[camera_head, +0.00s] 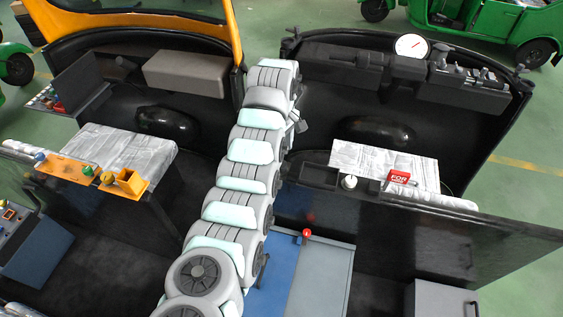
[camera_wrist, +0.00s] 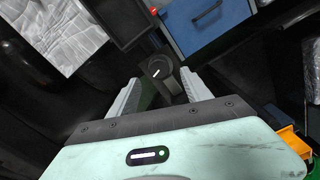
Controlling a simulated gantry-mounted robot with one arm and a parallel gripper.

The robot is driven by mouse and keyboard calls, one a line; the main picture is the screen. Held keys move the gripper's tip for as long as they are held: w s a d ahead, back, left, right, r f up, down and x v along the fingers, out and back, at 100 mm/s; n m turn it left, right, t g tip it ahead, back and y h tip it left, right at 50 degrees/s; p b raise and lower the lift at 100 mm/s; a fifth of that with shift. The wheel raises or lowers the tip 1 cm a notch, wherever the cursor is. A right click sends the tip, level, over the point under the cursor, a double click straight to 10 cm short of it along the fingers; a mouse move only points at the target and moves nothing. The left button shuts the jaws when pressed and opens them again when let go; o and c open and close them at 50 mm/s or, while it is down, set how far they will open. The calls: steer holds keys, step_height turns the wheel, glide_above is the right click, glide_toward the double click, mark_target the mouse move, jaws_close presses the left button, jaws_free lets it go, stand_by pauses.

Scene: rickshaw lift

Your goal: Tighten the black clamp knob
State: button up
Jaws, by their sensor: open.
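In the wrist view, the black clamp knob (camera_wrist: 160,67) is a dark round cap with a short white mark on top and a dark body below it. My gripper (camera_wrist: 160,77) is open, with its two grey fingers spread to the left and right of the knob. Visible gaps separate the knob from both fingers. I cannot tell how far the fingertips are from it in depth. In the head view my arm reaches up the middle of the picture, and I cannot make out the knob there.
A blue cabinet (camera_wrist: 206,22) with a handle lies beyond the knob. White printed paper (camera_wrist: 52,40) and a dark tray (camera_wrist: 120,18) are to the left.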

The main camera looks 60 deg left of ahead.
steer(key=shift+w+f, duration=0.1)
steer(key=shift+f, duration=2.85)
steer(key=shift+c, duration=0.6)
jaws_close()
